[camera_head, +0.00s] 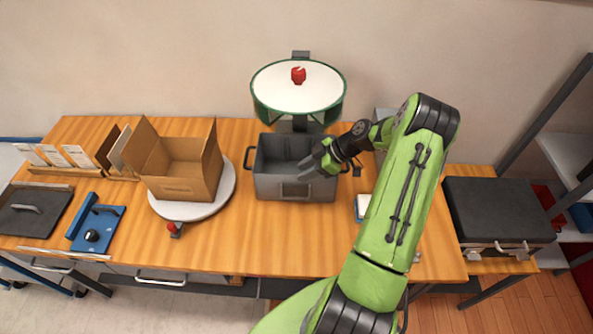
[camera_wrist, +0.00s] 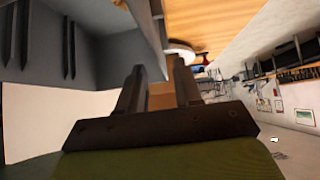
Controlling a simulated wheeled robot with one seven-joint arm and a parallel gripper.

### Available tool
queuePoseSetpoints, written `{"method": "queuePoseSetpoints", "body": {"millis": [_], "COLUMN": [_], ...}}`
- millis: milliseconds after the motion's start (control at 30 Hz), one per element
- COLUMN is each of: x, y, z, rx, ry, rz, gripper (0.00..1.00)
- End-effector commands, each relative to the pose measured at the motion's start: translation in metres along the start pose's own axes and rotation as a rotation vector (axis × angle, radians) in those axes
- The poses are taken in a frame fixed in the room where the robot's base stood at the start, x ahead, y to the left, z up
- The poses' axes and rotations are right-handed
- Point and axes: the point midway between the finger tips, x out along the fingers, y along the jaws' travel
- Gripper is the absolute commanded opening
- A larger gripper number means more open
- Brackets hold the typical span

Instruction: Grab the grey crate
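The grey crate (camera_head: 313,188) is an open rectangular box with a label plate on its front and a dark handle on its left side. It sits upright on the wooden table, below the round white-topped stand. My gripper (camera_head: 304,167) reaches in from the right, its fingers over the right part of the crate's opening. In the wrist view, my gripper (camera_wrist: 160,78) has its two dark fingers apart. Grey surfaces (camera_wrist: 95,50), apparently the crate, fill the upper left. I cannot tell whether either finger touches the crate.
An open cardboard box (camera_head: 190,182) stands on a white round plate (camera_head: 228,187) left of the crate. A red knob (camera_head: 298,75) tops the round stand (camera_head: 275,90). A black-lidded case (camera_head: 497,208) is at right. Table in front of the crate is clear.

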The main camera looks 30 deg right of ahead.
Motion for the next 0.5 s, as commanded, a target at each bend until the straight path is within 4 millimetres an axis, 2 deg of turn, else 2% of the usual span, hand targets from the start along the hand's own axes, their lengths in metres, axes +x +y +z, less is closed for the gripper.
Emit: {"method": "queuePoseSetpoints", "body": {"millis": [200, 467, 500], "x": [0.038, 0.044, 0.044], "y": [-0.001, 0.000, 0.000], "z": [-0.004, -0.002, -0.002], "rx": [0.001, 0.001, 0.001], "ry": [0.001, 0.000, 0.000], "rz": [-0.004, -0.001, -0.001], "gripper": [0.34, 0.34, 0.28]}}
